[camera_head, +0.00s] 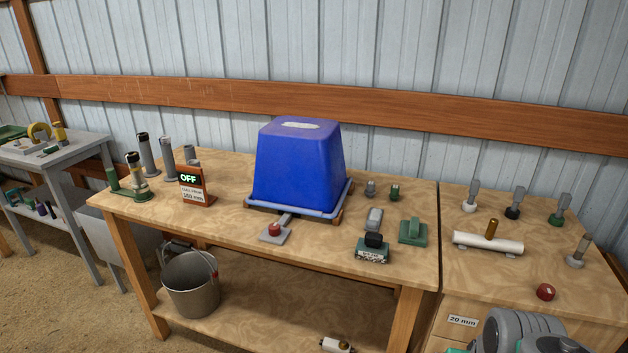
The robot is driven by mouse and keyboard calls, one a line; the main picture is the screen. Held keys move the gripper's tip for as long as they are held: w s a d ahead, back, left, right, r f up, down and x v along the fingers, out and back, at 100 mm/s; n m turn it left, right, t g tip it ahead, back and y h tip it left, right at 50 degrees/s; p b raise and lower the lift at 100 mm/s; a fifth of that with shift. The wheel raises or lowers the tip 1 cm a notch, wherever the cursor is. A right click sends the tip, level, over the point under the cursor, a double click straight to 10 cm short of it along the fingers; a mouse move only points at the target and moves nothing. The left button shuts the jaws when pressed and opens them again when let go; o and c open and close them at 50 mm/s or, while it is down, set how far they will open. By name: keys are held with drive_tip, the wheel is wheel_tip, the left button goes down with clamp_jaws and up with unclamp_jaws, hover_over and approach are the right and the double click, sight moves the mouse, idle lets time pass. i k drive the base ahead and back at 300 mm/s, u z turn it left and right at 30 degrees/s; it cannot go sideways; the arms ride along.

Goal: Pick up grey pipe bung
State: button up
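Two kinds of grey piece could be the grey pipe bung, and I cannot tell which. A small grey plug-like piece (370,188) stands upright on the main bench, right of the blue tub and beside a similar green piece (394,193). A grey-based piece with a slanted grey stem (578,254) stands on the right bench near its right side. Similar stemmed pieces with white (470,202), black (514,207) and green (557,215) bases stand along the back of that bench. Rounded grey parts of my arm show at the bottom right. My gripper fingers are not visible.
A large blue tub (297,168) sits upside down mid-bench. A white pipe (488,243) with a brass fitting and a red cap (545,292) are on the right bench. A green block (413,231) and black-topped box (373,250) stand near the main bench's front.

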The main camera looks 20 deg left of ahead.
sight(370, 191)
drive_tip(key=u, duration=0.95)
drive_tip(key=i, duration=0.9)
drive_tip(key=u, duration=1)
